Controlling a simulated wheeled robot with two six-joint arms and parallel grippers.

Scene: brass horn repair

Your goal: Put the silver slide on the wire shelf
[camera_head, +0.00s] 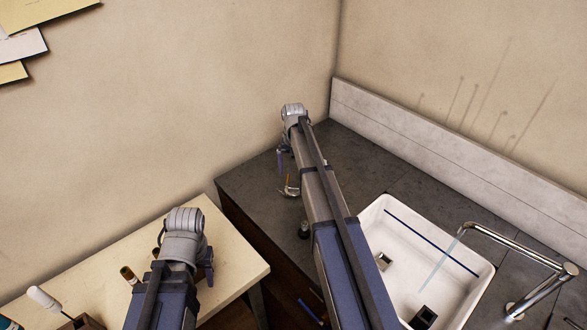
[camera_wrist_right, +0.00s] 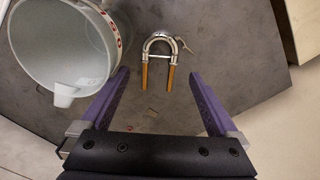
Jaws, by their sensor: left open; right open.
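The silver slide (camera_wrist_right: 165,39), a U-shaped silver tube with two brass-coloured legs, lies on the dark counter (camera_wrist_right: 226,38) in the right wrist view. Its legs point toward my right gripper (camera_wrist_right: 158,76), which is open and empty; the leg ends lie between the two purple fingertips in the picture. In the head view the slide (camera_head: 291,189) shows small beside my right arm. My right gripper there (camera_head: 281,160) is partly hidden by its wrist. My left gripper (camera_head: 206,273) is over the pale table, mostly hidden by its own wrist. I see no wire shelf.
A clear jug (camera_wrist_right: 62,50) with red marks stands close left of the slide. A white sink (camera_head: 440,262) with a running tap (camera_head: 515,250) is right of my right arm. The pale table (camera_head: 236,254) at left holds a white-topped handle (camera_head: 42,297).

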